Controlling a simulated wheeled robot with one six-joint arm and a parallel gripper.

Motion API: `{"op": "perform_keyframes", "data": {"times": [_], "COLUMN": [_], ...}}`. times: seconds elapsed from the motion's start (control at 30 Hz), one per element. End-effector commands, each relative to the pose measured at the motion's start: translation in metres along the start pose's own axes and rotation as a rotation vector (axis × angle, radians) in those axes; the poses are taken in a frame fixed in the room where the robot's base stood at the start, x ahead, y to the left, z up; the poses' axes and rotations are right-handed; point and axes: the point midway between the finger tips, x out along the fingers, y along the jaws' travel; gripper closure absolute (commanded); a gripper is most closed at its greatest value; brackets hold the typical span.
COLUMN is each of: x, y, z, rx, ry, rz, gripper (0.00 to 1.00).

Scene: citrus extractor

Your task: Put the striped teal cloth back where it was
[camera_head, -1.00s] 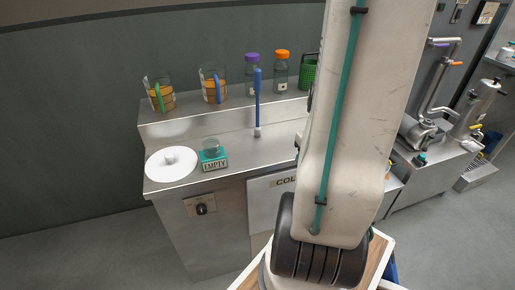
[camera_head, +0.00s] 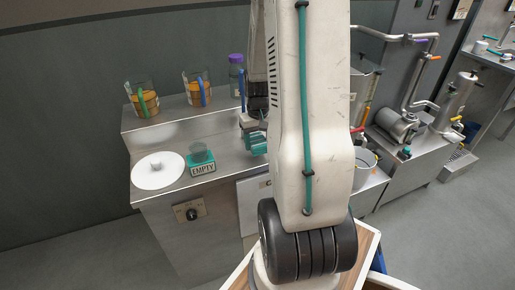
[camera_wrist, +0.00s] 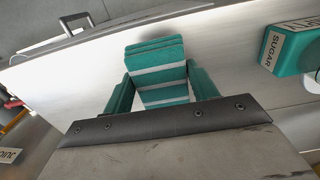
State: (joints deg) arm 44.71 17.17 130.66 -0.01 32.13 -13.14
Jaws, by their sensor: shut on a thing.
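The striped teal cloth (camera_wrist: 158,72), a folded stack with pale bands, sits between the two teal fingers of my gripper (camera_wrist: 161,88) in the wrist view. My gripper is shut on it. In the head view my gripper (camera_head: 255,140) is over the steel counter, right of the EMPTY stand, and my arm partly hides it. I cannot tell whether the cloth touches the counter.
A teal EMPTY stand (camera_head: 202,169) bears a small glass (camera_head: 200,153). A white disc (camera_head: 158,170) lies left of it. Two jugs (camera_head: 143,99) (camera_head: 197,90) and a purple-capped bottle (camera_head: 236,73) stand on the back shelf. A teal SUGAR block (camera_wrist: 291,48) shows at right.

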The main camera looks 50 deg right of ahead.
Motion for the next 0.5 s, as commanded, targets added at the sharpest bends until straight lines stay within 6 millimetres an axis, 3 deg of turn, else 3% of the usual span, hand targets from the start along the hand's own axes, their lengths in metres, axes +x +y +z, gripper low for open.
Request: {"op": "perform_keyframes", "data": {"times": [0.2, 0.5], "x": [0.033, 0.036], "y": [-0.002, -0.001], "z": [-0.002, -0.002], "rx": [0.0, 0.0], "ry": [-0.004, -0.001], "rz": [-0.001, 0.0], "gripper": [0.71, 0.71]}}
